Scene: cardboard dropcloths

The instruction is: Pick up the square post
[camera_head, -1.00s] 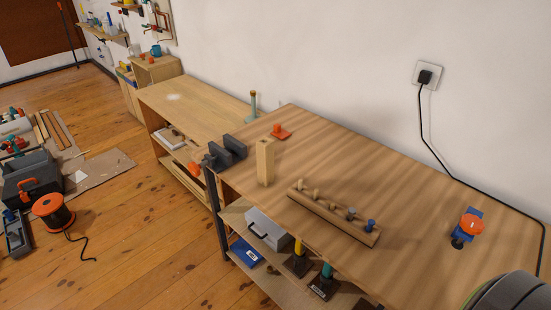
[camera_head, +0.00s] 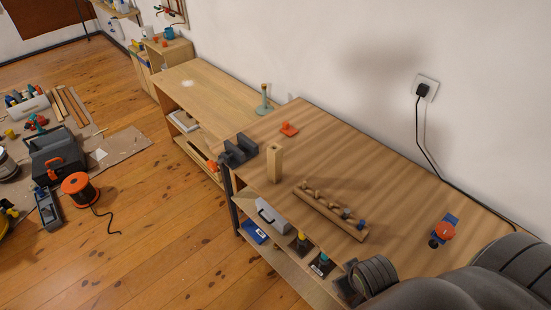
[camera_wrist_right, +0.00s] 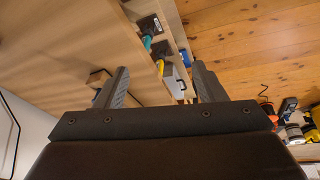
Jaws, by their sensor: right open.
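The square post (camera_head: 275,164) is a light wooden block standing upright on the workbench (camera_head: 390,180), near its left end, just right of a dark grey vise (camera_head: 239,150). My right arm comes in at the lower right of the head view, and its gripper cannot be made out there. In the right wrist view my right gripper (camera_wrist_right: 160,88) is open, its two dark fingers apart with nothing between them. The post cannot be clearly told in the wrist view. My left gripper is not in view.
A wooden rack with pegs (camera_head: 331,212) lies right of the post. An orange-red piece (camera_head: 289,129) is behind it. A blue and orange tool (camera_head: 443,230) sits at the bench's right. A grey case (camera_head: 272,214) is on the shelf below. A black cord runs along the wall.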

